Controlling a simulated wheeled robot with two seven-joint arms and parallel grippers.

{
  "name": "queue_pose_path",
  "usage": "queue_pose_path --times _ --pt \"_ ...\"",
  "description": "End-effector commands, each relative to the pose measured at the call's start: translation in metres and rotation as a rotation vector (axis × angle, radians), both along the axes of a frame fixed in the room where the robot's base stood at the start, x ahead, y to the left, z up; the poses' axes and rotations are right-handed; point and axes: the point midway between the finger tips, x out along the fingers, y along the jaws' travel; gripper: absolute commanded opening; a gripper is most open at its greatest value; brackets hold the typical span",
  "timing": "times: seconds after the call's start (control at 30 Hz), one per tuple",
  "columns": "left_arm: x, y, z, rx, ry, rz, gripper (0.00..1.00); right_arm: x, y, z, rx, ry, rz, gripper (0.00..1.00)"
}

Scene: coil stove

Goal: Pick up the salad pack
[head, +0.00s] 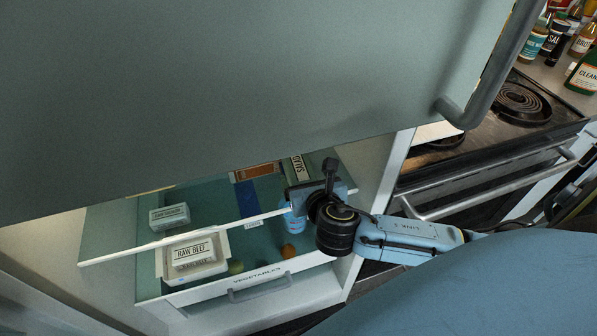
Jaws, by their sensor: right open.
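The salad pack (299,167), a box with a dark-edged white label reading "SALAD", shows at the back right of the fridge interior, partly cut off by the door above it. My right gripper (310,188) reaches in from the right, just in front of and below the salad pack in the picture. It is open, and its fingers are partly hidden by its own wrist. I see no contact with the pack. My left gripper is not in view.
The fridge door (230,90) covers the upper view. A pale shelf edge (150,245) crosses above the vegetables drawer (225,287). A stove (480,130) stands right.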

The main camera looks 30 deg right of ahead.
Motion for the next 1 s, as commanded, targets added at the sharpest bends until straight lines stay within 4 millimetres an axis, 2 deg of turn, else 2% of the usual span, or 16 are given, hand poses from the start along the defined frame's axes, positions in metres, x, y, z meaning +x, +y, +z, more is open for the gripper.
queue_pose_path --times 0.17,0.5,0.77,0.8,1.0 --pt "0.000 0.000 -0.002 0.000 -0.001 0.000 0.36 0.011 -0.003 -0.005 0.003 0.000 -0.001 0.84" --pt "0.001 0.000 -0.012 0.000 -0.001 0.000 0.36 0.052 -0.014 -0.020 0.003 0.001 -0.002 0.84" --pt "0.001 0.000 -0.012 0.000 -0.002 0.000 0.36 0.055 -0.016 -0.021 0.004 0.002 0.000 0.84" --pt "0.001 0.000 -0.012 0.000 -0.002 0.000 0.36 0.055 -0.016 -0.021 0.004 0.002 0.000 0.82" --pt "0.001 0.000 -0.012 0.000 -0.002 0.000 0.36 0.055 -0.016 -0.021 0.004 0.002 0.000 0.56"
